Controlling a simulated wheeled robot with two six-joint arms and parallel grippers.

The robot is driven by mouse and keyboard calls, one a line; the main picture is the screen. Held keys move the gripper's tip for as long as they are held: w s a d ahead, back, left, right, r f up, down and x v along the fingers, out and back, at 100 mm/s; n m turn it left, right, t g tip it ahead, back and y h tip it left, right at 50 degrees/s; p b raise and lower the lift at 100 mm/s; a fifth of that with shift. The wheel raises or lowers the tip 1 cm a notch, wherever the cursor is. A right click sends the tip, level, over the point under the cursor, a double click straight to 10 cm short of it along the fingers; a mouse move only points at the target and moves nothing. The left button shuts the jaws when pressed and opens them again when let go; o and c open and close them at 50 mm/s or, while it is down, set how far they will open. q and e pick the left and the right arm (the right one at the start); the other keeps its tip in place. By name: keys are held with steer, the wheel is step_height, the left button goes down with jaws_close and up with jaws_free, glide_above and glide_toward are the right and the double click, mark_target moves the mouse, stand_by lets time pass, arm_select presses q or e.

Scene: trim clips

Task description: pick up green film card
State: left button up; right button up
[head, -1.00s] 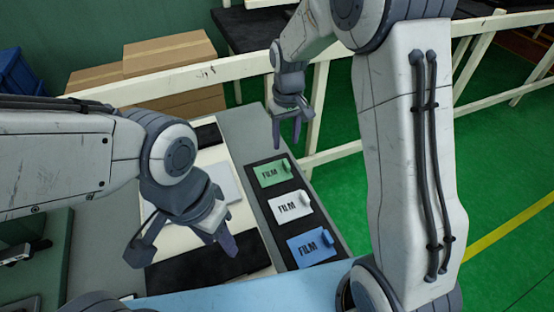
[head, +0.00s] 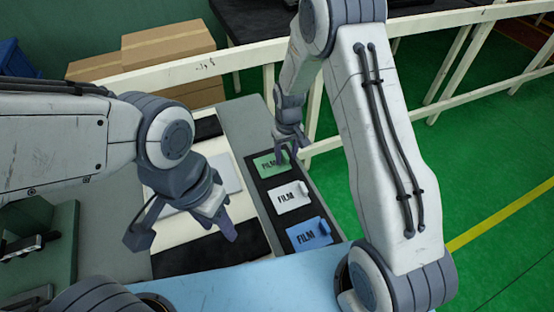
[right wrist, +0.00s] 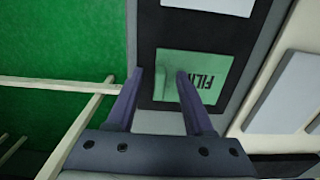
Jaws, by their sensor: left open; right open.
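The green film card (head: 268,164) lies at the far end of a dark strip on the grey table in the head view. It also shows in the right wrist view (right wrist: 212,67), with upside-down FILM lettering and a raised tab on its left. My right gripper (head: 288,158) is over the card's right end in the head view. In the right wrist view my right gripper (right wrist: 159,74) is open and empty, its fingertips at the tab end; whether they touch the card cannot be told. My left gripper (head: 222,228) is open and empty over the table, left of the cards.
A white film card (head: 290,196) and a blue film card (head: 309,234) lie nearer on the same dark strip (head: 262,188). A pale rail (head: 325,145) runs behind and right of the table. Cardboard boxes (head: 165,52) stand behind the rail.

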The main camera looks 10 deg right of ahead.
jaws_close()
